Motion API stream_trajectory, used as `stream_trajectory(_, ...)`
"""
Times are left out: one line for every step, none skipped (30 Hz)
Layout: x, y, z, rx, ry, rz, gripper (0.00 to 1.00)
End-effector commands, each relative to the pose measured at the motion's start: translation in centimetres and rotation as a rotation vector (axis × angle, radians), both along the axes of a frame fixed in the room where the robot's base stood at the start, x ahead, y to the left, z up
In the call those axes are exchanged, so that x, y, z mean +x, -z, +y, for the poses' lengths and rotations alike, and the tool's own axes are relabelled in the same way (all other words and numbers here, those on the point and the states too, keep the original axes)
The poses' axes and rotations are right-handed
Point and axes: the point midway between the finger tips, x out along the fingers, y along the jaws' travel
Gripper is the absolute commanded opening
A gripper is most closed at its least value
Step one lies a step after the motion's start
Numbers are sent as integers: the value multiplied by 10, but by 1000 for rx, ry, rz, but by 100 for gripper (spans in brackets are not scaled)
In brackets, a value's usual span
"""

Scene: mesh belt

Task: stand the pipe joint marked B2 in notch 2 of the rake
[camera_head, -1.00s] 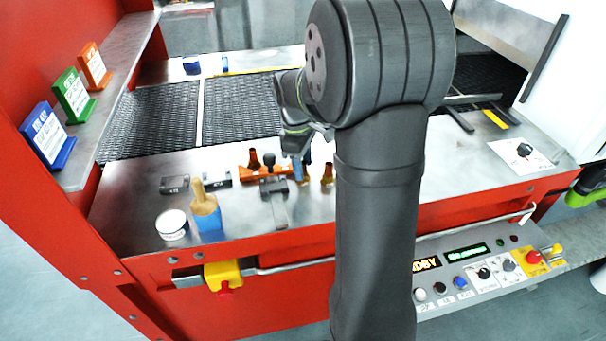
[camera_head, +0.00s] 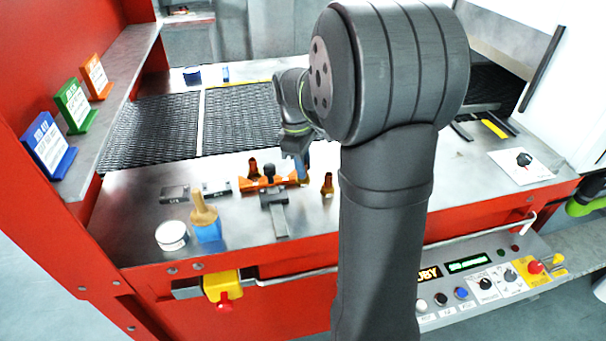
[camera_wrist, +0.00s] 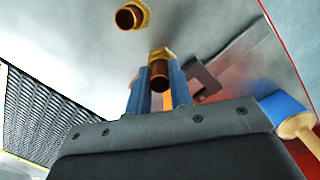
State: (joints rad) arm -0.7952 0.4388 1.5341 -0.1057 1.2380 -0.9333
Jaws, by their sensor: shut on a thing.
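My gripper (camera_head: 303,178) has blue fingers and is shut on a copper pipe joint with a brass hex collar (camera_wrist: 159,72), seen between the fingers in the wrist view. In the head view the fingers are at the right end of the orange rake (camera_head: 283,181) and hide the held joint. I cannot tell whether the joint touches the rake. A second pipe joint (camera_head: 253,168) stands at the rake's left part. A third (camera_head: 327,186) stands on the bench to the right, apart from the rake. No B2 mark or notch number is legible.
A dark clamp-like fixture (camera_head: 272,199) stands in front of the rake. The mesh belt (camera_head: 243,115) lies behind. Bench right of the third joint is partly hidden by my arm.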

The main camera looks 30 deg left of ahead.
Motion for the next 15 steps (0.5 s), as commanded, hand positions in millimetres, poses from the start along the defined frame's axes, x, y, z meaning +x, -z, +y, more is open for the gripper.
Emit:
stream_trajectory(1,-13,1,4,1,-3,0)
stream_trajectory(0,-19,1,4,1,-3,0)
stream_trajectory(1,-27,1,4,0,-3,0)
stream_trajectory(0,-33,0,3,0,-3,0)
stream_trajectory(1,-39,1,4,0,-3,0)
stream_trajectory(0,-46,0,3,0,-3,0)
stream_trajectory(0,-50,0,3,0,-3,0)
stream_trajectory(0,-54,0,2,-1,-1,0)
stream_trajectory(1,-59,0,1,-6,-2,0)
stream_trajectory(1,-62,0,2,-12,-2,0)
stream_trajectory(1,-64,0,1,-21,-1,0)
stream_trajectory(2,-66,-1,0,-42,0,0)
stream_trajectory(2,-68,-1,0,-61,0,0)
stream_trajectory(4,-69,-2,0,-87,0,0)
stream_trajectory(5,-69,-2,0,-127,0,0)
